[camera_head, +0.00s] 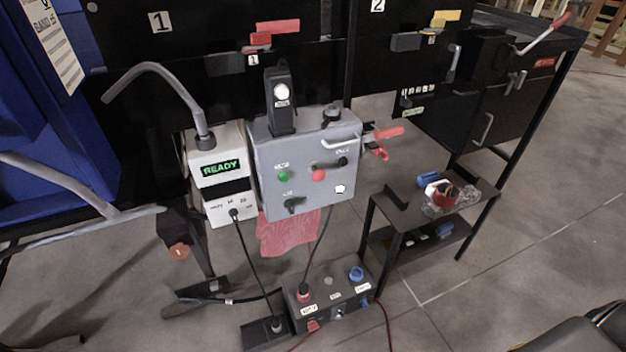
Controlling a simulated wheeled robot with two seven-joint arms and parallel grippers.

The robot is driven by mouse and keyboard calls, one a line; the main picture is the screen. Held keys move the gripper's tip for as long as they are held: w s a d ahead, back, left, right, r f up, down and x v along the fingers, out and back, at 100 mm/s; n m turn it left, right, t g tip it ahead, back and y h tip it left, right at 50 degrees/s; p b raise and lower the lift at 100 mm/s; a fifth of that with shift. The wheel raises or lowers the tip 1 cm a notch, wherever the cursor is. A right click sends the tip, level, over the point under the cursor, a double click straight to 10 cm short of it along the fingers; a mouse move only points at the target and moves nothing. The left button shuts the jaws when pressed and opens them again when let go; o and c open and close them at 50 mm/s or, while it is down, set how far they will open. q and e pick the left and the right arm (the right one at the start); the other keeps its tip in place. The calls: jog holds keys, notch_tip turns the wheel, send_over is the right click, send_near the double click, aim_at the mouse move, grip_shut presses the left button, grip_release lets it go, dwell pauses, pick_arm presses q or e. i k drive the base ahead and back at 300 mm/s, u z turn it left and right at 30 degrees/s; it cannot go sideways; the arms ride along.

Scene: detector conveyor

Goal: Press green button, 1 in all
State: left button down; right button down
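A small round green button (283,176) sits on the front panel of a grey control box (265,150), left of a red button (319,175). A small label is above the green button and a dark knob (293,204) is below it. The green button is in plain sight, with nothing in front of it. Whether it is pressed in cannot be told at this size. Neither of my grippers can be made out in the head view.
A white unit with a lit READY display (221,168) stands left of the box. A handle (340,143) and red lever (388,133) stick out at its right. A black box (330,293) with cables lies below. A black shelf stand (398,205) is at right.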

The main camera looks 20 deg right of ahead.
aim_at(283, 177)
jog(key=k, duration=1.25)
jog(key=z, duration=0.85)
jog(key=i, duration=0.6)
jog(key=z, duration=0.65)
jog(key=i, duration=0.8)
jog(key=u, duration=0.9)
jog(key=i, duration=0.55)
jog(key=u, duration=0.7)
